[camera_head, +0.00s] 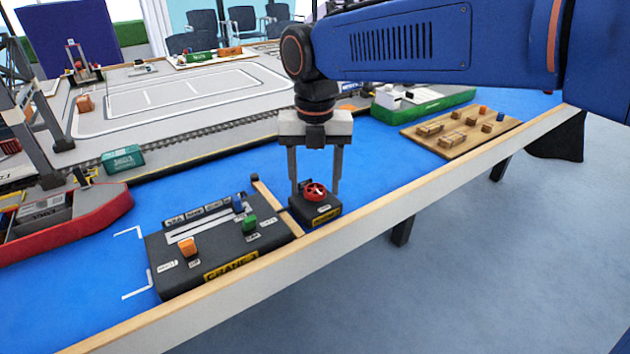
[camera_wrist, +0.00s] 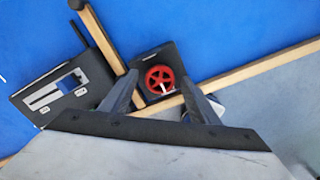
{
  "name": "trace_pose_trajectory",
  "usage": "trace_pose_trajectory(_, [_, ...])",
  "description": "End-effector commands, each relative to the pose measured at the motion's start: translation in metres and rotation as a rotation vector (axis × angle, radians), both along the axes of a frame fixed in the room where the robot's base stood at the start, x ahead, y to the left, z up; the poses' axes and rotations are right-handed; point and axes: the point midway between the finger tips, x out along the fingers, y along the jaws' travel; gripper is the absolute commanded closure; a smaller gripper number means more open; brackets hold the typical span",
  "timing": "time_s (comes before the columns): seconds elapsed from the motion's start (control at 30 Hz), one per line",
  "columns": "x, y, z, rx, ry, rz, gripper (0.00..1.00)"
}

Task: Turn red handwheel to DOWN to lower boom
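The red handwheel (camera_head: 314,190) sits on top of a small black box (camera_head: 322,214) near the table's front edge. A white mark shows on the wheel's rim in the wrist view (camera_wrist: 160,77). The labels on the box are too small to read. My gripper (camera_head: 315,188) points down with its two fingers apart, one on either side of the wheel. It is open, and I cannot tell whether a finger touches the wheel. In the wrist view the wheel shows between and beyond the fingertips.
A black control panel (camera_head: 200,268) with orange, green and blue knobs stands left of the wheel box. A wooden strip (camera_head: 275,203) lies between them. A wooden board with blocks (camera_head: 432,144) is at the right. A red boat (camera_head: 70,225) is at the left. A raised wooden edge (camera_head: 440,186) runs along the front.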

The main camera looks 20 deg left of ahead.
Motion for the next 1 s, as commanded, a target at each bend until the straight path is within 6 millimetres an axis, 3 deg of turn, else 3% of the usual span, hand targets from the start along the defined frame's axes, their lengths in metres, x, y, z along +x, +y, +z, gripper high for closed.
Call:
trace_pose_trajectory(0.37, [0.0, 0.0, 0.009, 0.0, 0.001, 0.0, 0.45])
trace_pose_trajectory(1.0, [0.0, 0.0, 0.13, 0.001, -0.001, 0.0, 0.45])
